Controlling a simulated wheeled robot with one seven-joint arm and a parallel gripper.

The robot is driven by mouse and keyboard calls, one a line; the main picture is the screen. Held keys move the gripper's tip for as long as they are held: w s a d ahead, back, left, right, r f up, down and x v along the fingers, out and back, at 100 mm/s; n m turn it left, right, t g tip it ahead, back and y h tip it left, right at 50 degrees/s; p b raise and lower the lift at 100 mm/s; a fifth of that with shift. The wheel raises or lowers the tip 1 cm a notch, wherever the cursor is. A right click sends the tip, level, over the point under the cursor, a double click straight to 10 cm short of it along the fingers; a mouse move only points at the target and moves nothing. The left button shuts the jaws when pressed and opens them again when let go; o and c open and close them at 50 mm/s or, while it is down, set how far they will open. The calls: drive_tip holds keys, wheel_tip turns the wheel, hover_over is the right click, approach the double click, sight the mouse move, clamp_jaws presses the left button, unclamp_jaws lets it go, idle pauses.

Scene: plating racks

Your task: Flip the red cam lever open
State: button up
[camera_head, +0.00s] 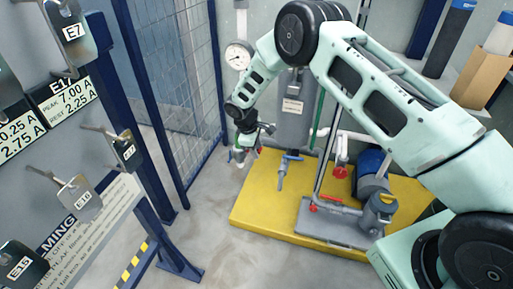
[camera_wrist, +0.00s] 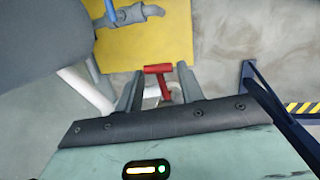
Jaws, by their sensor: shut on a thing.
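The red cam lever (camera_wrist: 158,69) shows in the wrist view as a red bar with a short stem, between my gripper's two dark fingers. My gripper (camera_wrist: 160,78) is shut on the lever. A pale fitting shows behind the stem, partly hidden by the gripper body. The lever's exact tilt is hard to tell.
The yellow platform (camera_head: 253,215) carries a blue-handled valve (camera_head: 284,170), a grey pump (camera_head: 375,212) and pipes. A gauge (camera_head: 239,56) is on the back wall. A blue mesh fence (camera_head: 190,80) and a rack with labelled hooks (camera_head: 78,195) stand left. Bare floor lies between.

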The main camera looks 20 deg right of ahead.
drive_tip(key=shift+w+d+r, duration=0.25)
drive_tip(key=shift+w+d, duration=0.15)
drive_tip(key=o, duration=0.8)
drive_tip(key=shift+a+f, duration=0.1)
drive_tip(key=shift+s+a, duration=0.15)
drive_tip(key=shift+s, duration=0.05)
drive_tip(key=p+v, duration=0.2)
drive_tip(key=v, duration=1.5)
drive_tip(key=shift+s+a, duration=0.1)
